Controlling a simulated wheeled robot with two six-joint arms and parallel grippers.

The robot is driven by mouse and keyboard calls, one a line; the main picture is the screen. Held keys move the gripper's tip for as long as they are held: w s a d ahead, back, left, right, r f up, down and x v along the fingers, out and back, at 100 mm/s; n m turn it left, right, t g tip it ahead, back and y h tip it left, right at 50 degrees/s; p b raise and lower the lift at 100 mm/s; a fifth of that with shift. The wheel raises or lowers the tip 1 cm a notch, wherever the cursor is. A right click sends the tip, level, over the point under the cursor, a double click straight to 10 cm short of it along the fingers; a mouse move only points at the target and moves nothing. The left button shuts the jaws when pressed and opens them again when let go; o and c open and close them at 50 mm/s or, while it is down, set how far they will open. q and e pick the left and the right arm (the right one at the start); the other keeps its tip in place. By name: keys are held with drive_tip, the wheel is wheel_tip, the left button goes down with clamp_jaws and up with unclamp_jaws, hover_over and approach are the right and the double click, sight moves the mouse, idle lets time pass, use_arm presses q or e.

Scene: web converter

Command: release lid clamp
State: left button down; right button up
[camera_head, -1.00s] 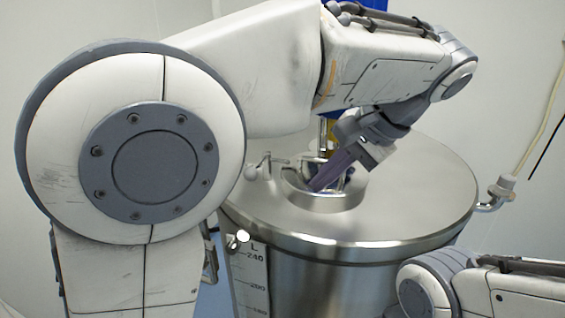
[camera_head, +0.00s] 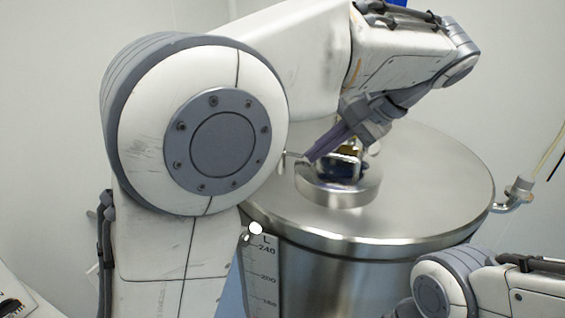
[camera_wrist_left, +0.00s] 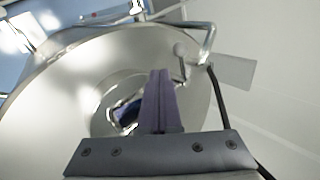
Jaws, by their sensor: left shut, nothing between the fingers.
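A steel tank lid (camera_head: 430,190) carries a round raised port (camera_head: 340,192) with a dark blue thing inside it. A short metal rod (camera_head: 294,157) shows left of the port, partly hidden behind my left arm. In the left wrist view a ball-ended lever (camera_wrist_left: 181,52) stands right of the finger tips. I cannot tell for certain which part is the lid clamp. My left gripper (camera_head: 312,153) is shut and empty, its tips above the port's left rim, close to the rod. In the wrist view its fingers (camera_wrist_left: 159,75) lie together over the port's edge. My right gripper is out of view.
A bent pipe fitting (camera_head: 515,194) sticks out at the tank's right. A scale strip (camera_head: 266,280) runs down the tank's front. The lid's right side is clear. My right arm shows at the lower right.

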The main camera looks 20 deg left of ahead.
use_arm(q)
drive_tip(key=x, duration=0.5)
drive_tip(key=shift+a+f+p, duration=0.2)
drive_tip(key=shift+a+p, duration=0.15)
drive_tip(key=a, duration=0.1)
drive_tip(key=a+p, duration=0.1)
drive_tip(key=w+a, duration=0.1)
drive_tip(key=shift+a+f, duration=0.25)
drive_tip(key=shift+f, duration=0.1)
drive_tip(key=shift+a+f, duration=0.1)
